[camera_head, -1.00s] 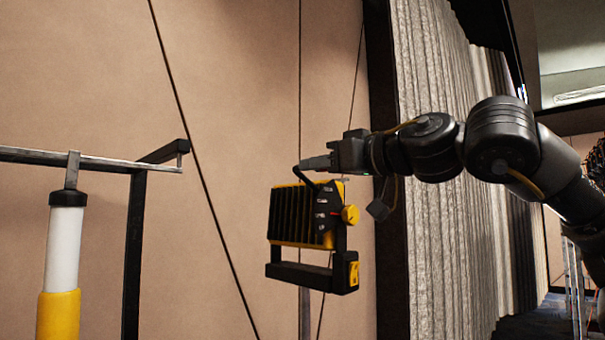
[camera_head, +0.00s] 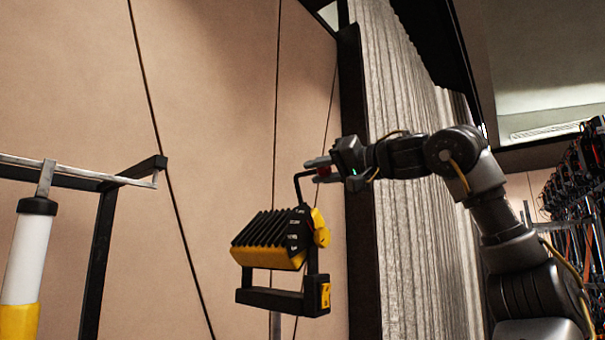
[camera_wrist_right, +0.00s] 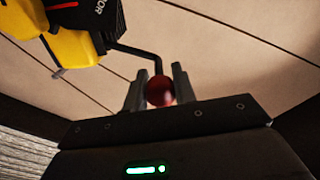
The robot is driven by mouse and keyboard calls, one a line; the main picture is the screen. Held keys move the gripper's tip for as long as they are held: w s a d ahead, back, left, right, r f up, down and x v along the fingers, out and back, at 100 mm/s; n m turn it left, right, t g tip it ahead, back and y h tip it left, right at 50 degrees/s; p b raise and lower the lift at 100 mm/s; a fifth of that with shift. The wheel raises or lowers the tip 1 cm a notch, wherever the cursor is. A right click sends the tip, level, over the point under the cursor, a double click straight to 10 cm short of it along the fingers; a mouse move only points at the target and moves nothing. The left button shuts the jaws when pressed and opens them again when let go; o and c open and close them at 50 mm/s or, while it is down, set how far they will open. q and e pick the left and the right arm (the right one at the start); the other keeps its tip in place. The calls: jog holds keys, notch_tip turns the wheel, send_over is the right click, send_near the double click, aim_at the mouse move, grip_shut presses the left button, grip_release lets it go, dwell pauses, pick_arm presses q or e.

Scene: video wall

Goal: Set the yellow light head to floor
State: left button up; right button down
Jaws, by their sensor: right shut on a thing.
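The yellow and black light head (camera_head: 270,241) hangs in the middle of the head view, with black fins on top and a black bracket (camera_head: 272,299) below it. A bent black handle rises from its right side to my right gripper (camera_head: 318,168). That gripper is shut on the handle's end, a dark red knob (camera_wrist_right: 160,92) that shows between the fingers in the right wrist view. The light head also shows at the upper left of the wrist view (camera_wrist_right: 75,45). Its face is tilted downward. My left gripper is not in view.
A metal frame (camera_head: 95,260) with a white and yellow cylinder (camera_head: 27,255) stands at the left. A beige panel wall (camera_head: 220,100) lies behind, with a grey pleated curtain (camera_head: 405,120) to its right. Cabled racks (camera_head: 585,170) stand at the far right.

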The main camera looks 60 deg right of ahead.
jog(key=shift+s+d+r+m, duration=0.1)
jog(key=shift+s+d+m, duration=0.05)
jog(key=shift+d+m, duration=0.2)
jog(key=c, duration=1.1)
grip_release()
jog(key=s+b, duration=0.1)
jog(key=s, duration=0.2)
jog(key=s+a+b, duration=0.1)
jog(key=s, duration=0.3)
jog(key=s+a+b, duration=0.1)
jog(key=s, duration=0.2)
jog(key=shift+s+f, duration=0.25)
